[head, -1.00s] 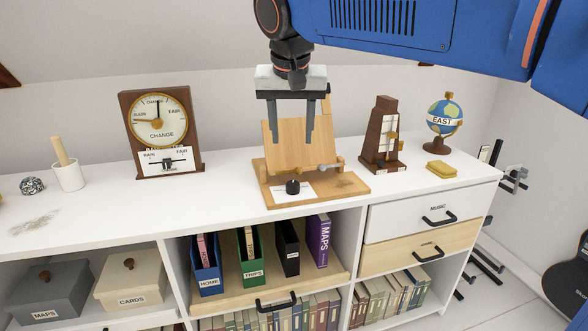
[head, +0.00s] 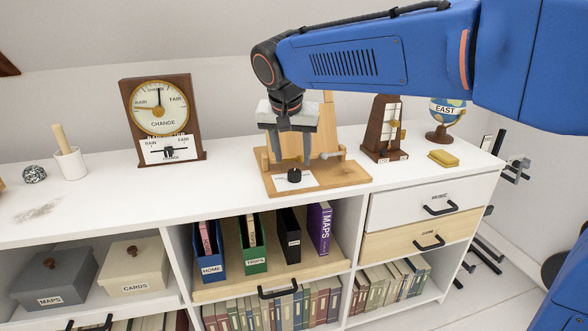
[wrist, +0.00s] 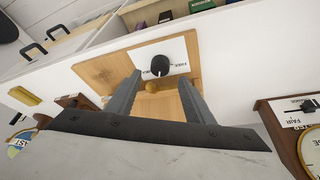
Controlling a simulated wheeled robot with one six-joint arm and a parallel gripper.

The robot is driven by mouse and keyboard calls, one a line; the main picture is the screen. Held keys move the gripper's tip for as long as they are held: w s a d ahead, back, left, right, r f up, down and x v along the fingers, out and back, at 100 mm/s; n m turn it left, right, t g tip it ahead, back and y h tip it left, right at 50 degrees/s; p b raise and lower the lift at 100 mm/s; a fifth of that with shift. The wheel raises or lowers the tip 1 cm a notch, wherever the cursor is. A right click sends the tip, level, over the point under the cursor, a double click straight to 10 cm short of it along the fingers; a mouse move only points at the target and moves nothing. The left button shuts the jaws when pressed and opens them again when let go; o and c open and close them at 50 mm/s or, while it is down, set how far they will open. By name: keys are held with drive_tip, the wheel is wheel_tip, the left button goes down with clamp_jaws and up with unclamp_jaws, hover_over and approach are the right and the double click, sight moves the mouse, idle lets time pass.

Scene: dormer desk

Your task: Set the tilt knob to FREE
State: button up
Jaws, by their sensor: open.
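The black tilt knob (head: 294,175) sits on a white label plate (head: 310,181) at the front of a wooden stand (head: 345,181). In the wrist view the knob (wrist: 160,65) shows a pale pointer mark, and the lettering beside it is too small to read surely. My gripper (head: 293,160) is open and points down just above and behind the knob. In the wrist view its two fingers (wrist: 160,85) spread to either side, with the knob in the gap ahead, apparently untouched. The stand's upright board (head: 326,125) is partly hidden behind my gripper.
A weather dial (head: 160,118) stands to the left. A metronome (head: 382,130), a small globe (head: 437,130) and a yellow sponge (head: 443,158) are to the right. A cup with a pestle (head: 70,163) is far left. The white top (head: 230,180) is clear beside the stand.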

sight(295, 171)
drive_tip(key=shift+x, duration=3.1)
drive_tip(key=c, duration=1)
